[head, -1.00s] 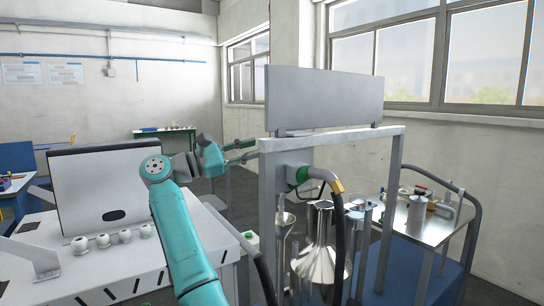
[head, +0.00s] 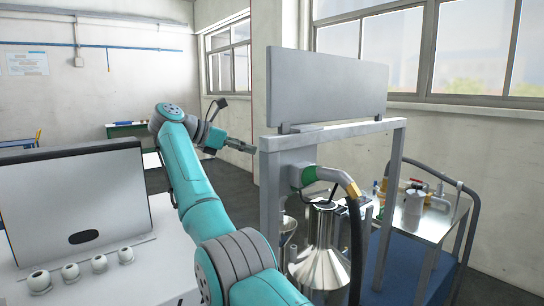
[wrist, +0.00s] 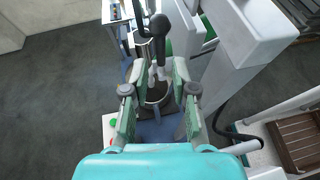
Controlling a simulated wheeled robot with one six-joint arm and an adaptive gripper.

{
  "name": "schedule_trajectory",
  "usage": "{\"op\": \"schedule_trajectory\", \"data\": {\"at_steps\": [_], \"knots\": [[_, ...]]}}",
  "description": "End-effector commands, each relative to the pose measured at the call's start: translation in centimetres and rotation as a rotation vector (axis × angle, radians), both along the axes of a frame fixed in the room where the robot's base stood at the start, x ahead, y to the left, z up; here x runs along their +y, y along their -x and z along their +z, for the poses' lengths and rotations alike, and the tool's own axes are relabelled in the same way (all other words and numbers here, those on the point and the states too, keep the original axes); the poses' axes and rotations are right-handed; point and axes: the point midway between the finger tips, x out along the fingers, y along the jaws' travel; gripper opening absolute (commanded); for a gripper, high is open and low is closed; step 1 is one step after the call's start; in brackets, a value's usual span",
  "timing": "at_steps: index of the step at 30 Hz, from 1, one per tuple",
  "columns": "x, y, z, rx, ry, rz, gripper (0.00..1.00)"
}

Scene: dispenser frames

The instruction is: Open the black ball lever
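A dark rounded black ball (wrist: 159,24) shows at the top of the wrist view, with a dark shaft by it; I take it for the black ball lever. My gripper (wrist: 158,72) is open there, its two green-and-grey fingers apart, below the ball in the picture and not touching it. In the head view my gripper (head: 238,146) is just left of the grey dispenser frame (head: 397,190). A green-collared valve (head: 309,176) with a yellow-ended nozzle hangs in the frame. The ball cannot be made out clearly in the head view.
A shiny steel vessel (head: 322,255) and a black hose (head: 356,245) are under the nozzle. A white bench (head: 150,225) with several round knobs is left. Grey floor (wrist: 50,100) is clear on the wrist view's left.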

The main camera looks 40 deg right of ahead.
Motion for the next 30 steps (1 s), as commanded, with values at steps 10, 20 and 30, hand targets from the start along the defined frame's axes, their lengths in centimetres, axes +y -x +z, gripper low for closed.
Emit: {"op": "schedule_trajectory", "data": {"at_steps": [10,20,30], "knots": [[-5.7,1.0,-2.4,0.000,0.002,-0.002,0.27],[-8.3,1.4,-3.5,0.000,0.003,0.000,0.27],[-8.4,1.4,-3.5,0.000,0.003,0.000,0.14]]}}
